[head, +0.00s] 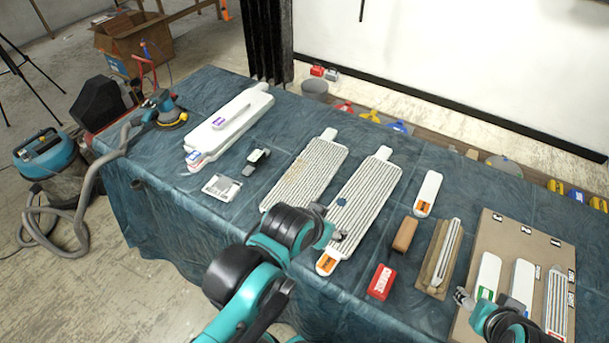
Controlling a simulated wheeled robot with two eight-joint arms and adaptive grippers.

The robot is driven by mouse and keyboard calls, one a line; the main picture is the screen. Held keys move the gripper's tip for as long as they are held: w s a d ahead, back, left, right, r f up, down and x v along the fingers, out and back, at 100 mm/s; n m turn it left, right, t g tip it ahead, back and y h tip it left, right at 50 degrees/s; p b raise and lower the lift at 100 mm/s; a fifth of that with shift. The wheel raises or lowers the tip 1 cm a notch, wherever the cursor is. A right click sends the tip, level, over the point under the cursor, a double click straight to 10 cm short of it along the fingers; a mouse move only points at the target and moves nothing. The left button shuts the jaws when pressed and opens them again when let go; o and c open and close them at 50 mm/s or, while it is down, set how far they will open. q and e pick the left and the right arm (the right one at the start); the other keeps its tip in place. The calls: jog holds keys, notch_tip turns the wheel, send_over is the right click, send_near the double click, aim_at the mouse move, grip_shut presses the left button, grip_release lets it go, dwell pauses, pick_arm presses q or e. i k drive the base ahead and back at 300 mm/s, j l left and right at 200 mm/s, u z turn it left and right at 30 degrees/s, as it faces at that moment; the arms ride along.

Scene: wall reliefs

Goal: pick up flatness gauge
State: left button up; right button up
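I cannot tell for certain which item is the flatness gauge. A small grey and black device (256,160) lies on the blue cloth left of the ribbed boards and may be it. My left gripper (338,236) hangs over the lower part of a ribbed white board (362,195), right of and nearer than that device, apart from it. Its fingers are small and partly hidden by the wrist. My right gripper (463,297) is at the lower right, by the left edge of a brown panel (503,225). Its fingers are too small to read.
The table (165,218) also holds a second ribbed board (305,175), stacked white boards (230,125), a sander (165,112), a brown block (404,234), a red box (381,282) and a wood-backed strip (440,255). A vacuum (45,155) stands left on the floor.

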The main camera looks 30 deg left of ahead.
aim_at(257, 156)
jog(key=k+j, duration=0.1)
jog(key=j, duration=0.35)
jog(key=k+j, duration=0.1)
jog(key=j, duration=0.35)
jog(key=k+j, duration=0.1)
jog(key=j, duration=0.8)
jog(key=k+u, duration=0.05)
jog(key=k, duration=0.05)
